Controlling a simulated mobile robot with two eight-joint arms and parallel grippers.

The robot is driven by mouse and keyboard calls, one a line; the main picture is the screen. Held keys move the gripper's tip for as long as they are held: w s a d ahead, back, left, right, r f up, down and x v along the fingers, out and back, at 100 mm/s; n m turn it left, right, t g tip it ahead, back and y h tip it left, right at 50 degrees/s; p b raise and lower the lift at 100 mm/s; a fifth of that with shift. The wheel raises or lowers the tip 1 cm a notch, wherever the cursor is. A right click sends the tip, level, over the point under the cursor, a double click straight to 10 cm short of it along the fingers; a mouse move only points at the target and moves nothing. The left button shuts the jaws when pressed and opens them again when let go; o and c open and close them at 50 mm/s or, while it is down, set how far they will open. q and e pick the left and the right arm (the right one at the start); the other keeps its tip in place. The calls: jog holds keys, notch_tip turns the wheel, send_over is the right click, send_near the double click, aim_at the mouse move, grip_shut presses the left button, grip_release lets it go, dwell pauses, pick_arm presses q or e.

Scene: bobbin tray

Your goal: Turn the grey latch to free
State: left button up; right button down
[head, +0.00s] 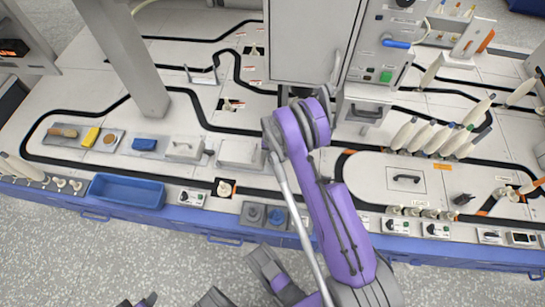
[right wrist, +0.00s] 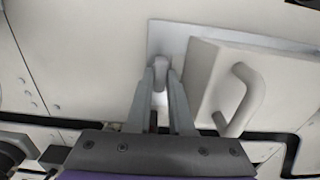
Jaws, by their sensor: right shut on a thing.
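The grey latch (right wrist: 159,80) is a short rounded lever standing in front of a pale grey plate (right wrist: 165,38) in the right wrist view. My right gripper (right wrist: 161,72) is shut on it, with one finger on each side. Beside the latch, to the right, is a white box (right wrist: 205,85) with a thick bar handle (right wrist: 240,95). In the head view my purple right arm reaches up to the middle, and its gripper and the latch are hidden behind it. Dark parts of mine show at the bottom edge, but the left gripper's jaws cannot be made out.
A tall grey cabinet (head: 308,45) stands behind my right arm. A blue tray (head: 127,190) is at the front left of the bench, with lidded white boxes (head: 183,148) behind it. Several pale bobbins (head: 430,137) stand to the right. A black track line (head: 55,160) runs over the bench.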

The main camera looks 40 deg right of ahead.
dwell(0.3)
jog(key=c, duration=0.8)
grip_release()
notch_tip(320, 180, up, 11)
jog(key=p, duration=0.3)
jog(key=shift+f, duration=0.1)
